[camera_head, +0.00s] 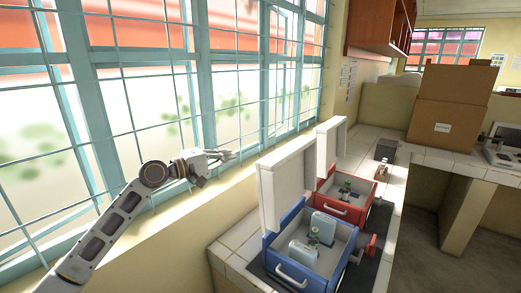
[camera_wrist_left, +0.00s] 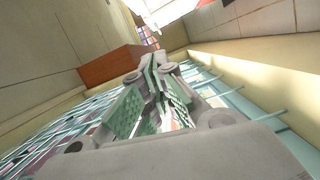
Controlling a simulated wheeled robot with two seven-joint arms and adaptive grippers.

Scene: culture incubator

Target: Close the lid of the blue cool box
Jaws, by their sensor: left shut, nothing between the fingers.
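The blue cool box (camera_head: 276,262) stands on the tiled counter at the lower middle of the head view. Its white lid (camera_head: 288,184) stands up, open, on the window side of the box. Inside the box are pale blue packs (camera_head: 303,252) and small green-capped items. My left gripper (camera_head: 228,153) is shut and empty, in front of the window, left of and above the lid and apart from it. Its fingers also show in the left wrist view (camera_wrist_left: 158,82). My right gripper is not in view.
A red cool box (camera_head: 340,206) with its lid (camera_head: 330,145) up stands just behind the blue one. Barred windows (camera_head: 140,110) run along the left. Cardboard boxes (camera_head: 445,115) stand on the counter further back. Free air lies between my left gripper and the lid.

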